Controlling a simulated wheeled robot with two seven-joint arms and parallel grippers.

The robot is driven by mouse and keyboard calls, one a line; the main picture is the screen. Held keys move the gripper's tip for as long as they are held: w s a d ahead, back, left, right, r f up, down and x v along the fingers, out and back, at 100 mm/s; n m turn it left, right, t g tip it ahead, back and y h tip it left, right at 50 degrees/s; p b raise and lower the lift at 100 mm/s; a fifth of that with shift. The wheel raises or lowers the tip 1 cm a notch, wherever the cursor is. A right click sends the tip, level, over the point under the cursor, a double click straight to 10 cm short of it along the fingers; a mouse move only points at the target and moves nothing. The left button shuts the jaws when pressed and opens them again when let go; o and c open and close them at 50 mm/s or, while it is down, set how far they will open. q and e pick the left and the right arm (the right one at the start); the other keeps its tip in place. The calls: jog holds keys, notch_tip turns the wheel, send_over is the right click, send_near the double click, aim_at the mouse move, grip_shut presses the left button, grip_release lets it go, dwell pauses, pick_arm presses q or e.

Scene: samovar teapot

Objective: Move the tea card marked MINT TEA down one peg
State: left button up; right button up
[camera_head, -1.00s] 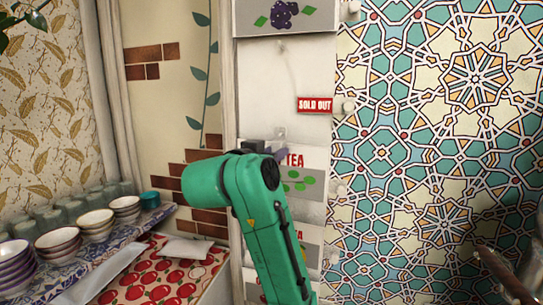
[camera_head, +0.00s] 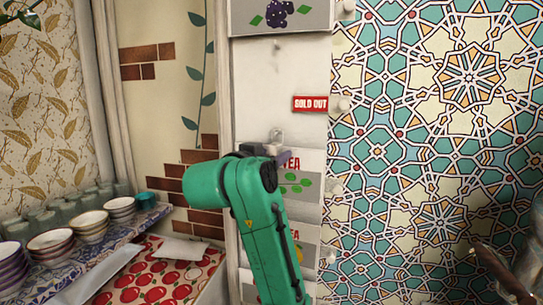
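A tea card with green leaves (camera_head: 297,184) hangs on the white board; only the red letters "TEA" of its title show, the rest being hidden behind my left arm. My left gripper (camera_head: 268,154) is at the card's top edge, just below a pale peg or hook (camera_head: 277,136). Its fingers are small, dark and partly hidden by my green wrist, so I cannot tell whether they are shut or touch the card. My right gripper is not in view.
A red SOLD OUT sign (camera_head: 310,104) hangs above on bare board. A berry card (camera_head: 280,14) is at the top, and another card (camera_head: 305,240) hangs below. Bowls (camera_head: 88,226) and glasses stand on the left shelf. A patterned tile wall (camera_head: 430,130) is at right.

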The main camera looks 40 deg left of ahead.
pick_arm(q)
jog(key=b+v, duration=0.3)
jog(key=v, duration=1.1)
jog(key=shift+s, duration=0.4)
jog(key=shift+w, duration=0.15)
